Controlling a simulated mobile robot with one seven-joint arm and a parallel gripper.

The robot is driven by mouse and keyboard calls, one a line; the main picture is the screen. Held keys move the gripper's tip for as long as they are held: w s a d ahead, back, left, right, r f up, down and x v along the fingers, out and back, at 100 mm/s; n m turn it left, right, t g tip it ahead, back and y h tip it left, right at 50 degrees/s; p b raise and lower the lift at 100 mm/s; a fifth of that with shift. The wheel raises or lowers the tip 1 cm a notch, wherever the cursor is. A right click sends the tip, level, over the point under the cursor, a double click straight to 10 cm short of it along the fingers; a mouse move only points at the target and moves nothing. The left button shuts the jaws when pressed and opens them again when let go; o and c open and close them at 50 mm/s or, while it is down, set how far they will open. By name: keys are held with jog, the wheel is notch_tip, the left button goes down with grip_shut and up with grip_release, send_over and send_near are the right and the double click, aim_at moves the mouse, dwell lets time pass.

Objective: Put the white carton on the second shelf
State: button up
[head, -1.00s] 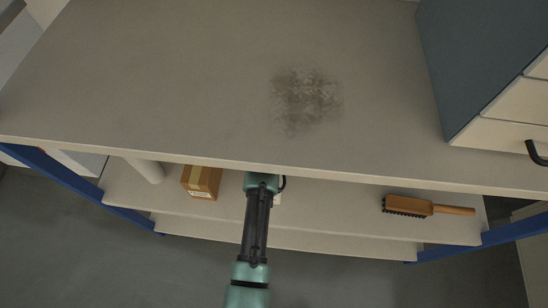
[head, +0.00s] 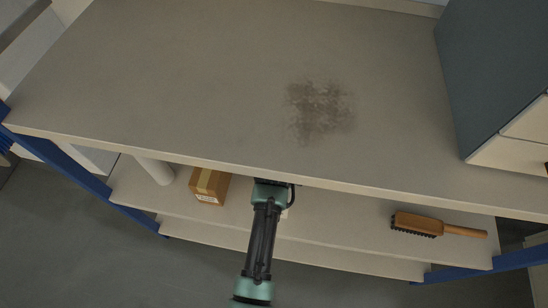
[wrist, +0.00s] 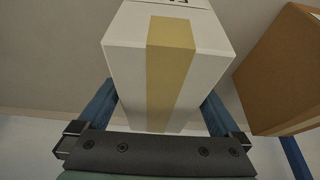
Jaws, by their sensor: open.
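The white carton (wrist: 125,65) with a tan tape strip fills the middle of the wrist view. My gripper (wrist: 158,110) is open, with one blue finger on each side of the carton's near end. I cannot tell whether the fingers touch it. In the head view my arm reaches under the worktop and hides nearly all of the carton; the fingers are hidden too. Below the worktop are an upper shelf board (head: 340,220) and a lower shelf board (head: 350,260). My arm's end is at the upper one.
A brown carton (head: 209,186) stands left of my arm on the upper board; it is close on the right in the wrist view (wrist: 285,75). A brush (head: 437,226) lies to the right. The worktop (head: 200,80) overhangs, with a dark smudge (head: 320,110). Blue posts (head: 75,170) flank the shelves.

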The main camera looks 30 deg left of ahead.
jog(key=s+d+r+p, duration=0.1)
jog(key=s, duration=0.5)
jog(key=s+d+p, duration=0.1)
jog(key=s+d, duration=0.1)
jog(key=s, duration=0.4)
jog(key=shift+s+d+r, duration=0.15)
jog(key=shift+d+r, duration=0.1)
jog(key=shift+r, duration=0.1)
